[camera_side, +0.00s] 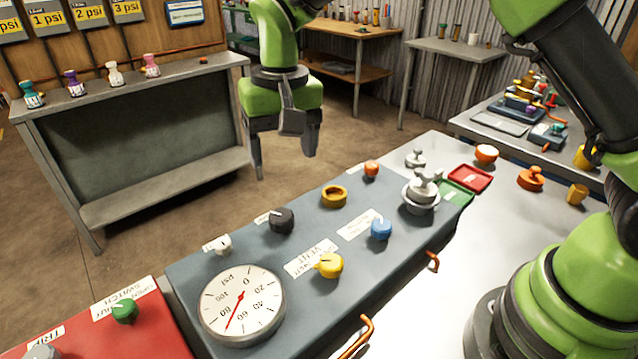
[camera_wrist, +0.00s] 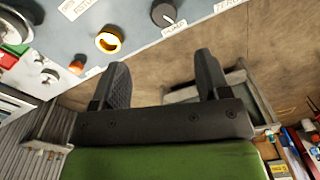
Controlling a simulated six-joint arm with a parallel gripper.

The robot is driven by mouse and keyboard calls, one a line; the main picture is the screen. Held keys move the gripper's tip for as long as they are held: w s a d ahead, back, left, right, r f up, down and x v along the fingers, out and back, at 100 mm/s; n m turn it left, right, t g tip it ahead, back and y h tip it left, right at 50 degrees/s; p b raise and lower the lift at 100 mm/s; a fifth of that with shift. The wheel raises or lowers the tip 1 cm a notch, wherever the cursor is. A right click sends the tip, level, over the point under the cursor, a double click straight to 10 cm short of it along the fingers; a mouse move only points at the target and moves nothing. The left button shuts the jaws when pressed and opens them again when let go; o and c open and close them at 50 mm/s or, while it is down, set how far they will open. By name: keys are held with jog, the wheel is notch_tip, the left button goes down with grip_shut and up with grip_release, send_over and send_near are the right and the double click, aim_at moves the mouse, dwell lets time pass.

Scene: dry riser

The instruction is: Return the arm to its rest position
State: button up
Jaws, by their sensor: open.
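My gripper (camera_side: 283,158) is open and empty, its two dark fingers pointing down. In the side view it hangs in the air behind the blue-grey panel (camera_side: 188,277), apart from the knobs. My green and black arm comes in from the right edge and the top of the side view.
The panel carries a pressure gauge (camera_side: 242,305), a yellow knob (camera_side: 329,265), a blue knob (camera_side: 381,228), a black knob (camera_side: 281,220) and a yellow ring (camera_side: 334,196). Open floor lies between bench and panel.

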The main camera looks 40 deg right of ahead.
jog(key=s+d+r+t+y, duration=0.1)
jog(key=s+d+r, duration=0.15)
jog(key=r, duration=0.25)
jog(key=s+d+r+t, duration=0.1)
jog(key=s+d+r, duration=0.1)
jog(key=s+r, duration=0.15)
jog(key=s+d+r+t, duration=0.2)
jog(key=s, duration=0.6)
jog(key=s+d+r+t, duration=0.2)
jog(key=s+d, duration=0.1)
jog(key=s, duration=0.6)
jog(key=shift+t+y, duration=0.4)
jog(key=shift+a, duration=0.1)
